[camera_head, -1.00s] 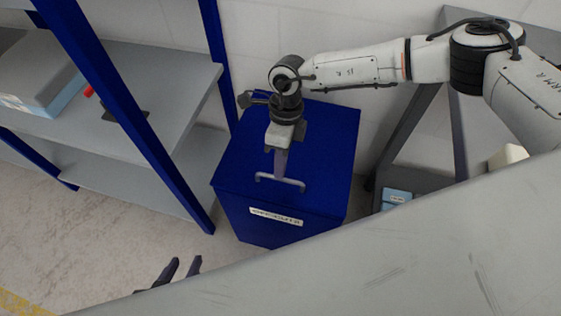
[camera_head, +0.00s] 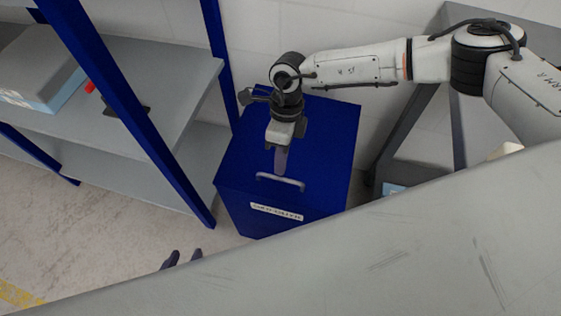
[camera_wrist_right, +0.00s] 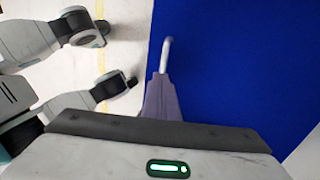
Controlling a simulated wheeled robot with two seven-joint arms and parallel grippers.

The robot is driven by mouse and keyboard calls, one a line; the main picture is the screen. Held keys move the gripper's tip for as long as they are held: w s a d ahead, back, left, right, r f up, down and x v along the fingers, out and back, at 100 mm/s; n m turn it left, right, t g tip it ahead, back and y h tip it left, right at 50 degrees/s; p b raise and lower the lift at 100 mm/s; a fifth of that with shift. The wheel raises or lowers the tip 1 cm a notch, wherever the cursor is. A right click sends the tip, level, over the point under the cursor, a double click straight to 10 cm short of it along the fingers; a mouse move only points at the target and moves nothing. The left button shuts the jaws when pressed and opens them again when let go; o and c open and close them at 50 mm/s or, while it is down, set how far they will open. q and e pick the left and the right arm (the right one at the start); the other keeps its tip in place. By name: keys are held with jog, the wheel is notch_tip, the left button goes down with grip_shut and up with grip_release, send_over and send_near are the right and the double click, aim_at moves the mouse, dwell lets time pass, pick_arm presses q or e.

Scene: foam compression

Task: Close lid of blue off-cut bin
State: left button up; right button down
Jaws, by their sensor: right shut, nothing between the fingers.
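The blue off-cut bin (camera_head: 258,218) stands in the middle of the head view, with a white label on its front. Its blue lid (camera_head: 325,140) lies flat across the top and looks shut. A grey bar handle (camera_head: 290,184) sits near the lid's front edge and also shows in the right wrist view (camera_wrist_right: 167,52). My right gripper (camera_head: 281,172) is shut and empty, pointing down at the handle's middle; whether it touches is unclear. Its fingers also show in the right wrist view (camera_wrist_right: 162,92). My left gripper (camera_head: 183,258) shows two separated dark fingertips low in the head view; the rest is hidden.
A grey shelf with blue posts (camera_head: 165,75) stands left of the bin and carries a box (camera_head: 50,85). A grey-framed stand (camera_head: 420,120) is at the right. A pale grey surface (camera_head: 400,250) fills the lower right foreground. Bare floor (camera_head: 90,230) lies at lower left.

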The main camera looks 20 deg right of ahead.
pick_arm(q)
jog(key=shift+w+a+r, duration=0.1)
pick_arm(e)
jog(key=v, duration=1.1)
jog(key=shift+s+r, duration=0.2)
jog(key=shift+r, duration=0.1)
jog(key=shift+a, duration=0.1)
